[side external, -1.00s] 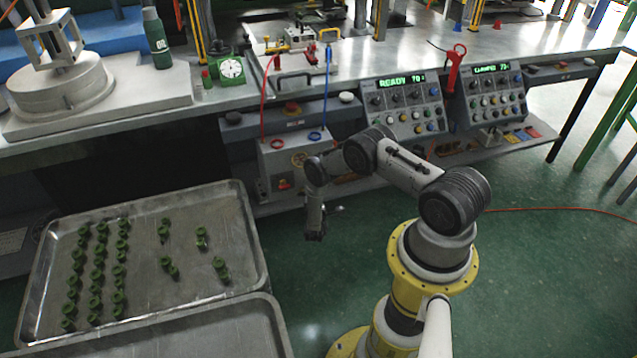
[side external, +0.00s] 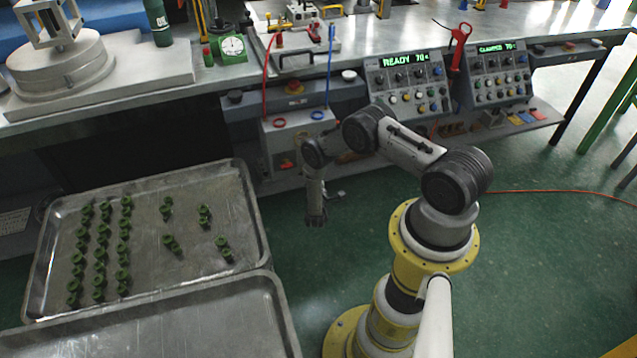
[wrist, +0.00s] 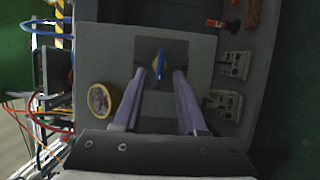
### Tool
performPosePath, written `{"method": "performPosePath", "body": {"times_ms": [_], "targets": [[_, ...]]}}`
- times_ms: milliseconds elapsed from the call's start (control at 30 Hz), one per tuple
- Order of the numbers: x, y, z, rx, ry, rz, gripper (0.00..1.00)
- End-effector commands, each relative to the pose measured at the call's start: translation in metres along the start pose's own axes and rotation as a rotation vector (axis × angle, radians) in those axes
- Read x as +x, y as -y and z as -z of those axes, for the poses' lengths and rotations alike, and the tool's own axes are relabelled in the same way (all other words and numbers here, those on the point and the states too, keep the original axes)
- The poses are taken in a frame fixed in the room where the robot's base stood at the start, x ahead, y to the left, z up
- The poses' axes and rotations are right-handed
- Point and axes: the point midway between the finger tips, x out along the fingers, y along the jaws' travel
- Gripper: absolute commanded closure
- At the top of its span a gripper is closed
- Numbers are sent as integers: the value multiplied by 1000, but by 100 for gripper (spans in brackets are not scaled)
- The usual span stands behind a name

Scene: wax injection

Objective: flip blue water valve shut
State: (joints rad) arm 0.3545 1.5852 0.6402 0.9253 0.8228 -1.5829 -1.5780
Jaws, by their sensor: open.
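The blue water valve (wrist: 160,65) shows in the wrist view as a narrow blue handle, standing lengthwise in the picture on a dark square plate on a grey box face. My gripper (wrist: 160,73) is open, with one finger on each side of the handle and gaps on both sides. Whether the fingers reach to the handle's depth I cannot tell. I cannot make out the valve there.
A round gauge (wrist: 101,99) sits left of the fingers. A red-handled valve (wrist: 222,24) and two socket-like fittings are at the right. Red and blue hoses run down to the box. A metal tray (side external: 150,270) with green parts stands at the left.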

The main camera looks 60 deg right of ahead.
Motion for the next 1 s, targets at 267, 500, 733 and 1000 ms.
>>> {"method": "performPosePath", "body": {"times_ms": [267, 500, 733, 1000], "targets": [[-63, 0, 1, -3, -6, 0, 59], [-101, 0, 1, -1, -3, 1, 59], [-112, 0, 0, 0, -1, 0, 59], [-112, 0, 0, 1, 0, 0, 59]]}}
